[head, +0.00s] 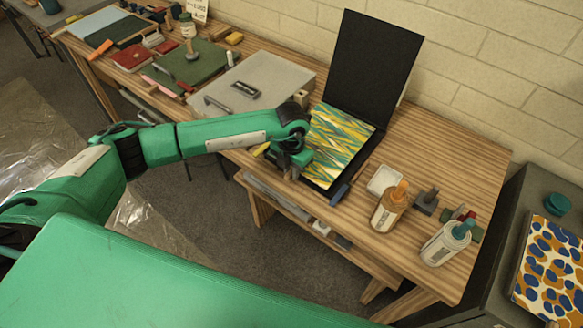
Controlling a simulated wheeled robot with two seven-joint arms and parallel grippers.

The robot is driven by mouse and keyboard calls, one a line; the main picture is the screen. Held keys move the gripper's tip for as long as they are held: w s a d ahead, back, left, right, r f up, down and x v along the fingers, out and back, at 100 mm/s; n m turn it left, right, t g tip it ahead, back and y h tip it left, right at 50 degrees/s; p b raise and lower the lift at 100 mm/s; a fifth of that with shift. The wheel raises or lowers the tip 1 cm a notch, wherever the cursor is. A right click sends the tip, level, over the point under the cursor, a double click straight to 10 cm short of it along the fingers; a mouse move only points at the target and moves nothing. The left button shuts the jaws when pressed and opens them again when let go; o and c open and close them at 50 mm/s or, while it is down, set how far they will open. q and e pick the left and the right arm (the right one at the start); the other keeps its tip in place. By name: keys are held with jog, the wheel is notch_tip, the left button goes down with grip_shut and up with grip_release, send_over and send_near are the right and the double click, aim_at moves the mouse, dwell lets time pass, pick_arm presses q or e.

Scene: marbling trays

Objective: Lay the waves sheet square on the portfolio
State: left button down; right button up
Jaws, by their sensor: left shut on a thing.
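The waves sheet (340,138), with yellow, green and teal streaks, is over the base of the black portfolio. The portfolio's lid (372,62) stands open at the back, and a strip of its black base (370,150) shows along the sheet's right side. My left gripper (292,168) is at the sheet's near left edge, shut on the sheet. The wrist hides its fingertips and that edge. I cannot tell whether the sheet touches the base all over. My right gripper is not in view.
A spotted sheet (552,268) lies at the far right. Bare wood (450,150) is free at the back right.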

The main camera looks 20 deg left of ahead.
pick_arm(q)
jog(key=shift+f+b, duration=1.35)
jog(key=shift+f, duration=0.55)
jog(key=c, duration=0.7)
grip_release()
jog(key=shift+c, duration=0.2)
jog(key=shift+r, duration=0.2)
jog(key=shift+r+p, duration=0.45)
jog(key=shift+r, duration=0.25)
jog(key=shift+r+p, duration=1.25)
jog(key=shift+r, duration=1.4)
